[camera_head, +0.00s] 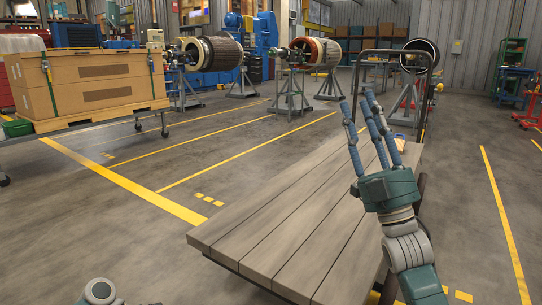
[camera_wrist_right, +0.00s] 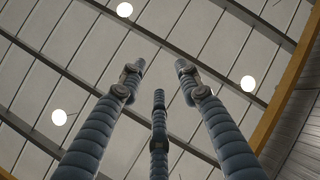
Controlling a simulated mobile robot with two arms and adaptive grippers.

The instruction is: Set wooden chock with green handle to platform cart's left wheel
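The platform cart (camera_head: 290,225) has a grey wooden plank deck and a dark tubular handle at its far end. Its left wheel is hidden under the deck. I cannot make out a wooden chock with a green handle in either view. My right gripper (camera_head: 360,104) is raised above the right side of the deck, its three blue-grey fingers pointing up and apart. In the right wrist view the right gripper (camera_wrist_right: 160,76) is open and empty against the ceiling. Only a piece of my left arm shows at the bottom left; its gripper is outside the view.
Rotors on stands (camera_head: 290,95) line the back. The floor left of the platform cart is clear, with yellow lines.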

